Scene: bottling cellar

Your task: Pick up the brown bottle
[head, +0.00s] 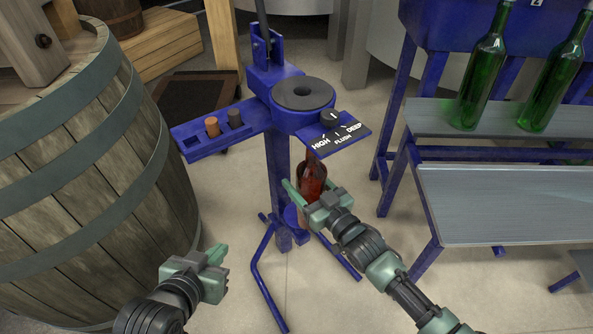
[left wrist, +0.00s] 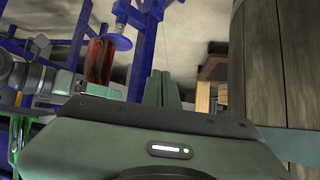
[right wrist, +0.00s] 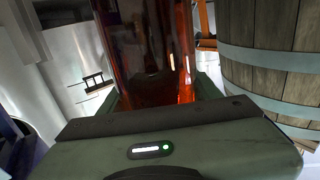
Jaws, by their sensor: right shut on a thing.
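The brown bottle (head: 313,182) stands upright at the blue corking stand, under its head. My right gripper (head: 304,193) is shut around the bottle's body. In the right wrist view the reddish-brown glass (right wrist: 150,55) fills the space between the fingers. The bottle also shows in the left wrist view (left wrist: 100,62), next to a round blue plate (left wrist: 108,38). I cannot tell whether its base rests on that plate. The bottle's top is hidden by the stand's head. My left gripper (head: 219,257) is empty, its fingers together, left of the stand; the fingers show in the left wrist view (left wrist: 163,88).
The blue corking stand (head: 278,165) has a cork tray (head: 222,132) on its left and splayed legs. A large barrel (head: 90,190) stands close on the left. Green bottles (head: 481,85) stand on a metal shelf (head: 430,118) at right. Floor is clear in front.

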